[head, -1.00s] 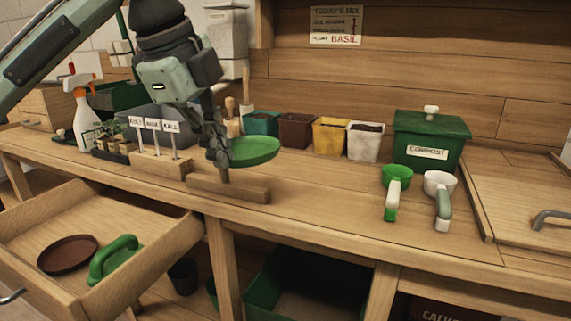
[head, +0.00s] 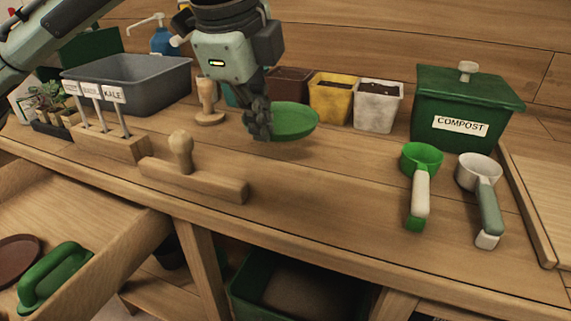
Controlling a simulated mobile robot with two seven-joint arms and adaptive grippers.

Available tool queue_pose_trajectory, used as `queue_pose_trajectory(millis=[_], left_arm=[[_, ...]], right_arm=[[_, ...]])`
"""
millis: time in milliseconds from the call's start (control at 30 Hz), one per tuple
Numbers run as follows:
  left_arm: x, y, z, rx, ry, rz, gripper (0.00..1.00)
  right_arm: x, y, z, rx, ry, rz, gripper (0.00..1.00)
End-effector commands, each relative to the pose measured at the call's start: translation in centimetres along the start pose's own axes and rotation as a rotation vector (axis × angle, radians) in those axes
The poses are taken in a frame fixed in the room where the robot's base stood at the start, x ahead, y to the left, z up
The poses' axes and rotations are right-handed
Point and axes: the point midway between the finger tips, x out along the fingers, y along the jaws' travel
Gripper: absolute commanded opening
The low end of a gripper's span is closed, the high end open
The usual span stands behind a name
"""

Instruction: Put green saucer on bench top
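The green saucer (head: 294,121) is in the head view near the middle, in front of the row of pots. My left gripper (head: 260,127) points down at its left rim and is shut on that rim. The saucer looks roughly level and a little above the bench top (head: 335,195), with a soft shadow under it. The exact gap to the wood is hard to tell. My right gripper is not in view.
Yellow (head: 329,103) and white pots (head: 375,115) stand behind the saucer. A green compost bin (head: 463,125), a green scoop (head: 419,160) and a white scoop (head: 478,172) are at right. A wooden tamper (head: 190,175) lies front left. An open drawer (head: 120,250) juts out below.

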Motion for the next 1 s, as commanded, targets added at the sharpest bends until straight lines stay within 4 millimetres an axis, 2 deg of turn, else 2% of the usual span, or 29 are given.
queue_pose_trajectory(millis=[33,100,267,367,633,733,967,1000], left_arm=[[0.7,0.3,-1.2,0.005,0.001,0.001,0.0],[1.3,0.6,-2.4,0.004,0.002,0.0,0.0],[2.1,1.0,-3.8,0.001,0.001,0.0,0.0],[2.6,1.2,-4.0,-0.001,0.0,0.001,0.0],[5.8,2.5,-4.0,-0.001,0.001,0.001,0.0],[6.0,2.5,-4.0,-0.001,0.001,0.0,0.0],[6.1,2.5,-4.0,-0.001,0.001,0.001,0.0],[6.1,2.5,-4.0,-0.001,0.001,0.0,0.04]], right_arm=[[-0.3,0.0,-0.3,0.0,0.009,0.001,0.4],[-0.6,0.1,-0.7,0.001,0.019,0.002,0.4],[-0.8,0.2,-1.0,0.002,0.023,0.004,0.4],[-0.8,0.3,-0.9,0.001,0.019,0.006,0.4],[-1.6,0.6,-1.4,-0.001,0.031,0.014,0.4],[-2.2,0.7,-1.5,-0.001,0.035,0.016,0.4],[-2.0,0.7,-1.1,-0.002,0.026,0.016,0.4],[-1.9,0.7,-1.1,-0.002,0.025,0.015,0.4]])
